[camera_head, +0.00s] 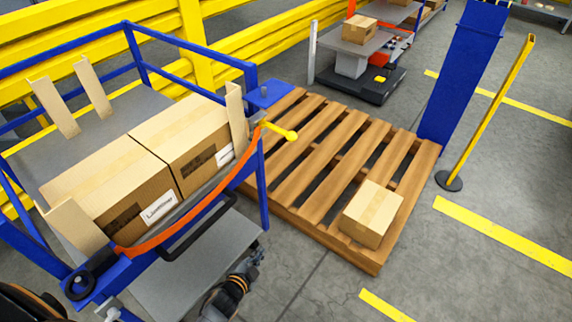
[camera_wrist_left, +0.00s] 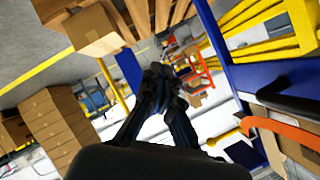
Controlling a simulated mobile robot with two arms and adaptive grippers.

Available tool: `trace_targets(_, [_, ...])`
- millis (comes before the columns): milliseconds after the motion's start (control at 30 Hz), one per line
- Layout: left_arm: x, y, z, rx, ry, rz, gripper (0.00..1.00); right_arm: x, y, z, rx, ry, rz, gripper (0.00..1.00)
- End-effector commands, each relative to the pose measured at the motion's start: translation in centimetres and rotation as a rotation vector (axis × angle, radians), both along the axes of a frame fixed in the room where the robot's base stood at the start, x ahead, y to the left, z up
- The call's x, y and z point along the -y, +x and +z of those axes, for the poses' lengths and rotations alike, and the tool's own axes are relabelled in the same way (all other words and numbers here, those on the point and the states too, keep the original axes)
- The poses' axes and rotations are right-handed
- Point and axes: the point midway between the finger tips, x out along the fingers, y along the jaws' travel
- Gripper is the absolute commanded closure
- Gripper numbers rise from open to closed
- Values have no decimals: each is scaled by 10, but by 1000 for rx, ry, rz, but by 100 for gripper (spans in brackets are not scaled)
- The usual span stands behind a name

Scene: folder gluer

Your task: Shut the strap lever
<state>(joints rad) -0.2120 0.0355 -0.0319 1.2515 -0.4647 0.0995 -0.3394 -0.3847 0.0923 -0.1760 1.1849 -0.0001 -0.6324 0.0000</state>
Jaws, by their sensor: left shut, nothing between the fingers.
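The strap lever (camera_head: 279,131) is a yellow arm with a round knob. It sticks out to the right from the cart's corner post, at the upper end of an orange strap (camera_head: 190,226). The strap runs along the front of two cartons (camera_head: 150,165). My left gripper (camera_head: 256,256) is shut and empty, below the lever and apart from it, right of the cart's lower shelf. In the left wrist view its black fingers (camera_wrist_left: 160,82) are together. There the yellow lever (camera_wrist_left: 226,135) and the strap (camera_wrist_left: 283,128) show at the right. My right gripper is not in view.
A blue post (camera_head: 463,75) and a yellow pole (camera_head: 490,105) stand further right. Floor at lower right is clear.

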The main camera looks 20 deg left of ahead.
Motion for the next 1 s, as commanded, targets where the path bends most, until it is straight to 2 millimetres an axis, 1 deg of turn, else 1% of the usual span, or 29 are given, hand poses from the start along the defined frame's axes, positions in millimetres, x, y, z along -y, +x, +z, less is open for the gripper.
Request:
trace_targets(33, [-1,22,7,93,49,-26,100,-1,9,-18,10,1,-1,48])
trace_targets(67, [-1,32,19,144,80,-42,100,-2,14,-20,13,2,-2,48])
trace_targets(100, [-2,44,34,210,126,-60,100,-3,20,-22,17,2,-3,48])
trace_targets(167, [-3,59,59,312,197,-85,100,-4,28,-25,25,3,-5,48])
trace_targets(200, [-4,68,76,378,247,-101,100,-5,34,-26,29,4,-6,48])
trace_targets(267, [-5,77,101,470,322,-118,100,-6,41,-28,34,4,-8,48])
trace_targets(300, [-5,81,116,527,372,-127,100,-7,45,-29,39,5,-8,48])
trace_targets(400, [-6,86,151,650,485,-143,100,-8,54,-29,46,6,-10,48])
trace_targets(500, [-6,86,177,737,577,-149,100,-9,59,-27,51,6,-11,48])
trace_targets(600, [-6,84,194,792,637,-153,100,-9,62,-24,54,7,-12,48])
trace_targets(700, [-5,83,204,818,669,-153,100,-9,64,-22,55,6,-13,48])
trace_targets(800, [-5,83,207,824,678,-153,100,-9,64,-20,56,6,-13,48])
trace_targets(1000, [-5,83,207,823,676,-154,100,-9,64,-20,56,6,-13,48])
